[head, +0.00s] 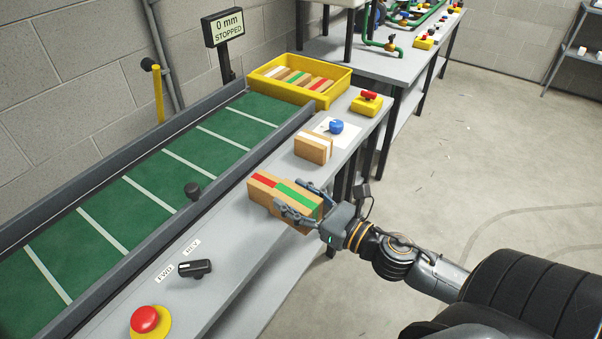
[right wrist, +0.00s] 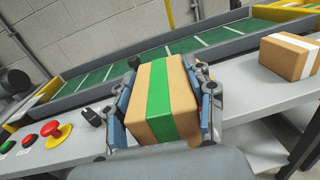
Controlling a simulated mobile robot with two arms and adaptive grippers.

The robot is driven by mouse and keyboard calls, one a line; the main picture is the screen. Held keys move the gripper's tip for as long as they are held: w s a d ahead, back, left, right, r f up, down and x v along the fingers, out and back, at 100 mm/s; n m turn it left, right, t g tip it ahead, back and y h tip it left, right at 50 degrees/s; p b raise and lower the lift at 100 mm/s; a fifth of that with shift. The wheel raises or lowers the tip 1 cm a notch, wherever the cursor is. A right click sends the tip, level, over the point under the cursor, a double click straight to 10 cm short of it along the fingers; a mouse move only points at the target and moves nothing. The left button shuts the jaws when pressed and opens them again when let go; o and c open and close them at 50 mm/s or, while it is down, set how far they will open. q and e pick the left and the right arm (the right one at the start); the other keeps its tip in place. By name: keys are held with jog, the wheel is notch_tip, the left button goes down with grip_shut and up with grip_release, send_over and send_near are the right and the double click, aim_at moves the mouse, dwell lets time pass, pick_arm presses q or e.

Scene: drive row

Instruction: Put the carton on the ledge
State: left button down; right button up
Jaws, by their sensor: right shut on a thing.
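My right gripper (head: 295,200) is shut on a brown carton with a green stripe (head: 308,205), its fingers on two opposite sides. The right wrist view shows this green-striped carton (right wrist: 166,112) between the fingers, at the grey ledge's front edge. I cannot tell whether its underside touches the ledge (head: 232,222). A red-striped carton (head: 263,181) is just beyond it in the head view, close against it or touching; it is hidden in the wrist view. A white-striped carton (head: 313,148) stands farther back on the ledge, also in the wrist view (right wrist: 287,58). My left gripper is out of view.
The green conveyor belt (head: 150,195) runs behind the ledge; its sign (head: 229,25) reads 0 mm, STOPPED. A yellow crate (head: 322,97) with several cartons stands at its far end. A black switch (head: 195,268), red button (head: 145,319) and blue knob (head: 336,126) are on the ledge.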

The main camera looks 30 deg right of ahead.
jog(key=w+d+r+n+y, duration=0.1)
jog(key=w+d+r, duration=0.3)
jog(key=w+r, duration=0.1)
jog(key=shift+g, duration=0.3)
jog(key=w+d+f, duration=0.2)
jog(key=w+f, duration=0.1)
jog(key=w, duration=0.1)
jog(key=w+d+f+b, duration=0.1)
jog(key=w+d+f, duration=0.1)
jog(key=w+f, duration=0.1)
jog(key=w+d+f, duration=0.2)
jog(key=w+f, duration=0.1)
jog(key=w, duration=0.2)
jog(key=shift+w+d, duration=0.1)
jog(key=shift+d, duration=0.2)
jog(key=shift+f, duration=1.65)
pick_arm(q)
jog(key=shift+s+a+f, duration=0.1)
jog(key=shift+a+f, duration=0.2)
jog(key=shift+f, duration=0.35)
pick_arm(e)
jog(key=o, duration=1.3)
jog(key=shift+o, duration=0.2)
